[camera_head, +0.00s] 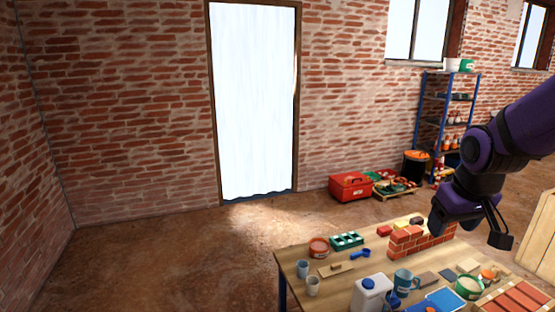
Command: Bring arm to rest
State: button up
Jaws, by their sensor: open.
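My purple arm (500,150) reaches in from the right edge. My gripper (478,232), dark and pointing down, is over the right part of the wooden table, at or just above a small brick wall (422,242). It partly hides the right end of that wall. I see nothing held between the fingers. One finger shows at the right, apart from the rest. Whether the gripper touches the wall cannot be told from this view.
The wooden table (300,262) holds cups, a white jug (370,294), a blue mug (405,281), a green tray (346,240) and bricks (520,298). A red toolbox (350,187) and blue shelf (447,110) stand behind. The floor at left (150,260) is clear.

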jog(key=s+a+r, duration=0.2)
jog(key=s+r, duration=0.3)
jog(key=s, duration=0.3)
jog(key=s+a+r+m+t, duration=0.1)
jog(key=s+r, duration=0.4)
jog(key=s, duration=0.3)
jog(key=shift+a+r+t+y, duration=0.3)
jog(key=shift+a, duration=0.1)
